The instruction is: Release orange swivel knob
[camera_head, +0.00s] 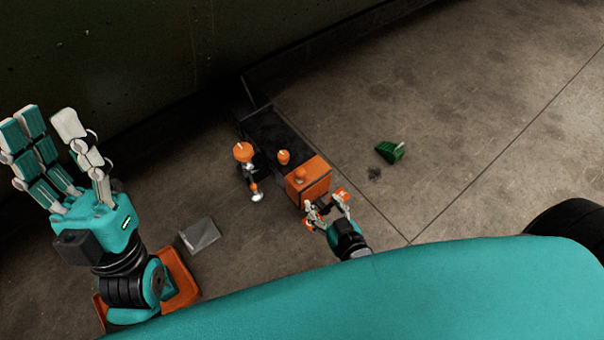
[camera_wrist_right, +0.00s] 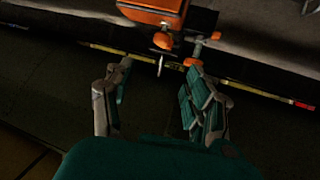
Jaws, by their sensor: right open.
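Several orange knobs are in the head view, and I cannot tell which is the swivel knob. One knob (camera_head: 300,174) sits on the orange box, and another knob (camera_head: 284,157) stands on the dark bar behind it. An orange-topped piece (camera_head: 243,152) stands further left. My right gripper (camera_head: 326,200) is open beside the box's near end. In the right wrist view its spread fingers (camera_wrist_right: 158,82) hold nothing, with an orange knob (camera_wrist_right: 163,41) beyond them and apart. My left gripper (camera_head: 55,130) is open and empty, raised at the left.
The orange box (camera_head: 315,180) ends a dark bar (camera_head: 265,133) running to the wall. A green block (camera_head: 390,151) lies on the floor at right. A grey plate (camera_head: 200,235) and an orange tray (camera_head: 180,275) lie at lower left. The floor at right is mostly clear.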

